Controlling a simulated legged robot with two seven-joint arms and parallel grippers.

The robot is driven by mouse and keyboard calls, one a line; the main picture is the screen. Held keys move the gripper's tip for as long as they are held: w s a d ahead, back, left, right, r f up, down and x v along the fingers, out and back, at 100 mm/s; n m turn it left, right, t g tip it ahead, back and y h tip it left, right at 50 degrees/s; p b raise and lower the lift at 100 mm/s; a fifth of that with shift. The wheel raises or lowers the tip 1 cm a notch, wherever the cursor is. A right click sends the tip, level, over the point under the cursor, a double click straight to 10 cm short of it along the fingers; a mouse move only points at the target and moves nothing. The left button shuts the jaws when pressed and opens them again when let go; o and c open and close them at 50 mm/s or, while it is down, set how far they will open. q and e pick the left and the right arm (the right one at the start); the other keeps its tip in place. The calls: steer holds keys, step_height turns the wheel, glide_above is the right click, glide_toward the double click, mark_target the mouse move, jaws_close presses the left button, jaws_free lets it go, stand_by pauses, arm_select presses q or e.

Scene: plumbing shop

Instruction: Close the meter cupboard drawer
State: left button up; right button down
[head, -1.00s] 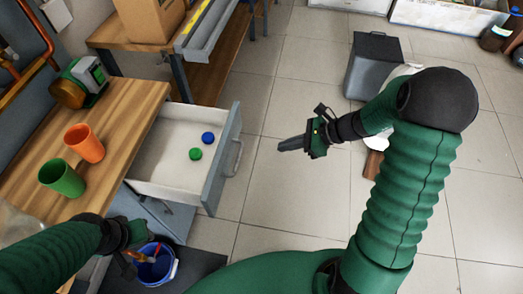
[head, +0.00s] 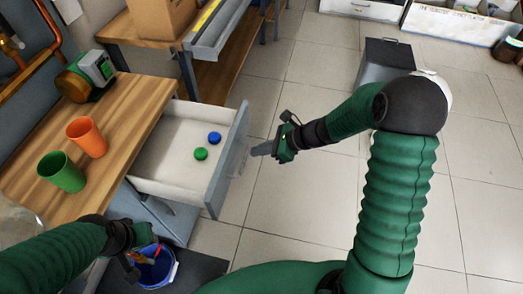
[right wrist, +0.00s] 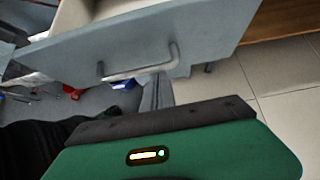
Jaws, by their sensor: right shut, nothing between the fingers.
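The meter cupboard drawer (head: 172,185) stands pulled out to the right from under the wooden top in the head view. A blue cap (head: 214,138) and a green cap (head: 200,153) lie in it. Its grey front (head: 227,165) has a bar handle (head: 243,160), which also shows in the right wrist view (right wrist: 140,69). My right gripper (head: 257,151) is shut and empty, just outside the drawer front near the handle. Whether it touches the front is unclear. My left gripper (head: 146,258) hangs low over the blue bucket, its fingers too unclear to read.
An orange cup (head: 87,138), a green cup (head: 62,173) and a green-and-brass device (head: 86,75) stand on the wooden top (head: 130,112). The blue bucket (head: 157,273) stands below the drawer. Another bench (head: 120,35) is behind.

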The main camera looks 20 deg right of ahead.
mark_target(188, 147)
steer(key=shift+a, duration=0.1)
